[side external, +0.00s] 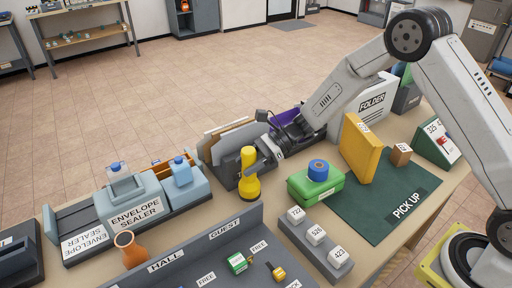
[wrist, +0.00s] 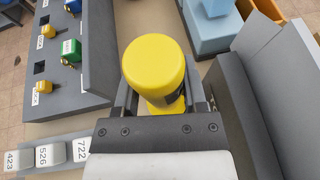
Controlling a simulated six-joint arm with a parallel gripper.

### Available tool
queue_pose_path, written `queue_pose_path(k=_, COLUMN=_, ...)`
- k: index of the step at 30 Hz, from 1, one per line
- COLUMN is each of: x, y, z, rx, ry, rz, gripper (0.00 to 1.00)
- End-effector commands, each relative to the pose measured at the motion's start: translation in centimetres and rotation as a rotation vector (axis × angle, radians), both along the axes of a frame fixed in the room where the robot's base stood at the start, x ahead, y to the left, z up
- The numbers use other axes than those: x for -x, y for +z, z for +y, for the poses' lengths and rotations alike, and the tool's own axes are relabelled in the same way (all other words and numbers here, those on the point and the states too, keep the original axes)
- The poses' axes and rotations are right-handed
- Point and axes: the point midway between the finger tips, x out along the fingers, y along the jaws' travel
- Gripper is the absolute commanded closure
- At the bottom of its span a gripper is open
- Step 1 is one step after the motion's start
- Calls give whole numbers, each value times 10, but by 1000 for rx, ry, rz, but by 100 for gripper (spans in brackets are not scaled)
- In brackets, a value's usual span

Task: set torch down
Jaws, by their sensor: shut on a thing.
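The torch (side external: 249,174) is yellow with a dark band and stands upright in the side external view. In the wrist view its round yellow top (wrist: 154,64) fills the middle. My gripper (side external: 257,168) is shut on the torch, with one finger on each side of its body in the wrist view (wrist: 162,100). The torch's lower end is close to the table (side external: 277,213), but I cannot tell whether it touches.
A grey file holder (side external: 226,177) is just behind the torch. A green box (side external: 316,187) with a blue tape roll stands to the right, and numbered blocks (side external: 316,233) sit in front of it. The grey key panel (side external: 208,252) is in front left. The envelope sealer (side external: 134,212) is left.

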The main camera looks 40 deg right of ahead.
Motion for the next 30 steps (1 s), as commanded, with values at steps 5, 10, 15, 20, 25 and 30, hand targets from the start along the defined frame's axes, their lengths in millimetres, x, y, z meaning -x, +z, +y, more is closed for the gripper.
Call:
queue_pose_path(k=5, x=-3, y=-15, z=1, rx=0, ry=0, rz=3, gripper=100)
queue_pose_path(k=10, x=-3, y=-30, z=1, rx=0, ry=-1, rz=2, gripper=100)
queue_pose_path(k=15, x=-3, y=-34, z=1, rx=0, ry=-2, rz=-1, gripper=100)
queue_pose_path(k=20, x=-3, y=-34, z=1, rx=-1, ry=-2, rz=-1, gripper=100)
queue_pose_path(k=25, x=-3, y=-37, z=1, rx=0, ry=-1, rz=0, gripper=100)
queue_pose_path(k=30, x=-3, y=-37, z=1, rx=0, ry=-1, rz=0, gripper=10)
